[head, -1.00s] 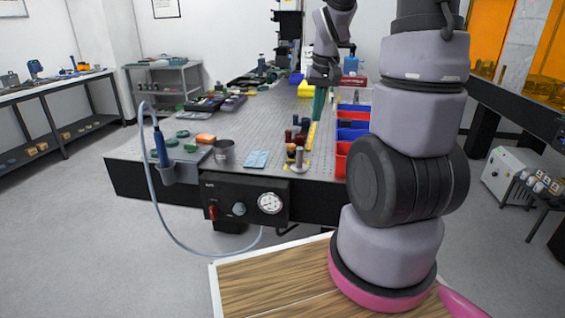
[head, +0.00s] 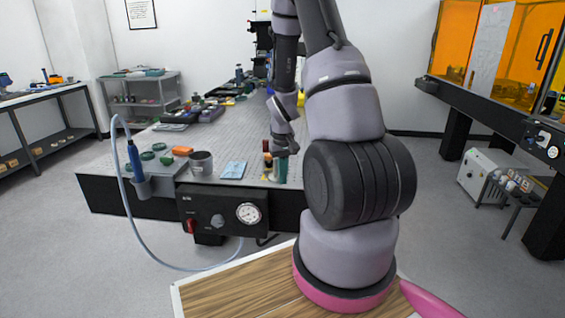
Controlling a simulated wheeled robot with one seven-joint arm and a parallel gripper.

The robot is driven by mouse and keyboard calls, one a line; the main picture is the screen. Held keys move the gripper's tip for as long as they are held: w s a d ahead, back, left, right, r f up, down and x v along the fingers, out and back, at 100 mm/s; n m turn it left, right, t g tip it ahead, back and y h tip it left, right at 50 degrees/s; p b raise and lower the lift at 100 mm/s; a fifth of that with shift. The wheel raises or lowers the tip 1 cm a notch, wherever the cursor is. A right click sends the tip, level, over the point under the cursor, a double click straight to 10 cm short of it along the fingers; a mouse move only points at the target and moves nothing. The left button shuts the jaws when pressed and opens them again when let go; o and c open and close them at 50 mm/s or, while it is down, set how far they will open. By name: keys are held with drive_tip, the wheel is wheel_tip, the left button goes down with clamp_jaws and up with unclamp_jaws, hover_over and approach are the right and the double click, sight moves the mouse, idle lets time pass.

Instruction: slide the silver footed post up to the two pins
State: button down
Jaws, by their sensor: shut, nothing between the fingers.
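My gripper (head: 281,170) is low over the front edge of the perforated table, with its teal fingers pointing down and shut, nothing seen between them. The silver footed post is mostly or wholly hidden behind the fingers and wrist; at most a pale bit of its foot shows at their left. I cannot tell whether the fingers touch it. The two pins cannot be made out.
Dark red and brown cylinders (head: 267,147) stand just left of my gripper. A gauge box (head: 222,211) hangs on the table's front. The table's middle is bare.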

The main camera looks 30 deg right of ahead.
drive_tip(key=shift+w+d+f, duration=0.1)
drive_tip(key=shift+w+d, duration=0.1)
drive_tip(key=shift+w, duration=0.8)
drive_tip(key=shift+w+d, duration=0.15)
drive_tip(key=shift+w, duration=0.85)
drive_tip(key=shift+w+d, duration=0.15)
drive_tip(key=shift+w, duration=0.7)
drive_tip(key=shift+w+d, duration=0.1)
drive_tip(key=shift+w, duration=0.7)
drive_tip(key=shift+s, duration=0.1)
